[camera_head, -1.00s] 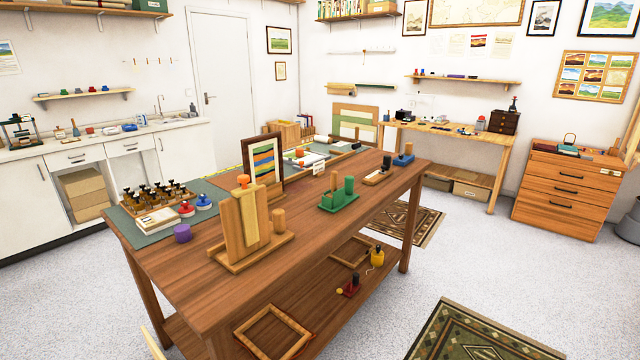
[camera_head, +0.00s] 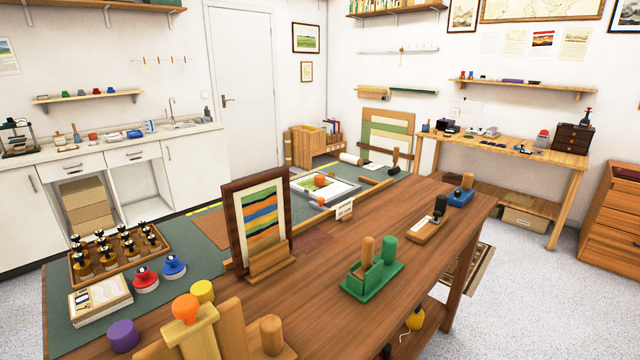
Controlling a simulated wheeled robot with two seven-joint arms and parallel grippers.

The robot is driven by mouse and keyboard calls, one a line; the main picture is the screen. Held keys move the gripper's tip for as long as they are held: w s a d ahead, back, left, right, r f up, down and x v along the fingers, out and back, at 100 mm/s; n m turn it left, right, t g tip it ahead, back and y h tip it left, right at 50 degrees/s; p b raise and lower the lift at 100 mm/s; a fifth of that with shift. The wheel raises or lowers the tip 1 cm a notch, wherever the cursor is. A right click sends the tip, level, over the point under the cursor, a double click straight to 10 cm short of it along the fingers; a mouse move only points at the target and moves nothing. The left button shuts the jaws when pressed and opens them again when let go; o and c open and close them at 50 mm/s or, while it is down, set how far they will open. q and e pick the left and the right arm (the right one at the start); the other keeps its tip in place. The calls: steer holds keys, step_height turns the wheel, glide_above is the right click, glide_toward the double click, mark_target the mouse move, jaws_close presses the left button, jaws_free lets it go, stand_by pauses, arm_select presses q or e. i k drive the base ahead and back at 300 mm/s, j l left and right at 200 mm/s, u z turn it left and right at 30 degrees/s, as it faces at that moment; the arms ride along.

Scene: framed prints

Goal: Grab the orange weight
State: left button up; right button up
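One orange piece (camera_head: 321,180) sits on a framed print (camera_head: 326,190) lying flat on the far part of the wooden table. The other, a rounded orange piece (camera_head: 186,307), is at the top of the wooden stand (camera_head: 200,340) at the near edge of the view. A yellow cylinder (camera_head: 202,292) and a purple cylinder (camera_head: 123,335) are near that stand. Neither of my grippers is in view.
The wooden table (camera_head: 320,290) spans the middle. An upright framed striped print (camera_head: 236,230) stands on it, left of the flat print. A green holder (camera_head: 372,275) is nearer and to the right. A stamp tray (camera_head: 120,255) and red and blue knobs are at left.

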mark_target(319, 179)
steer(key=i+l+z, duration=0.45)
steer(key=l, duration=0.3)
steer(key=i+l+z, duration=0.45)
steer(key=i+l, duration=0.15)
steer(key=i+l+z, duration=0.45)
steer(key=i, duration=0.25)
steer(key=i+z, duration=0.15)
steer(key=i, duration=1.8)
steer(key=i+u, duration=0.4)
steer(key=i, duration=0.25)
steer(key=i+l+u, duration=0.2)
steer(key=i+u, duration=0.25)
steer(key=i, duration=0.2)
steer(key=i+j+u, duration=0.15)
steer(key=u, duration=0.35)
steer(key=i+u, duration=0.5)
steer(key=i+l+u, duration=0.15)
steer(key=u, duration=0.3)
steer(key=i+j+u, duration=0.15)
steer(key=i+u, duration=0.2)
steer(key=i, duration=0.35)
steer(key=i+u, duration=0.35)
steer(key=i, duration=0.3)
steer(key=i+l, duration=0.1)
steer(key=i, duration=1.6)
steer(key=i+u, duration=0.7)
steer(key=u, duration=0.15)
steer(key=i+l+u, duration=0.15)
steer(key=i+u, duration=0.3)
steer(key=k, duration=0.1)
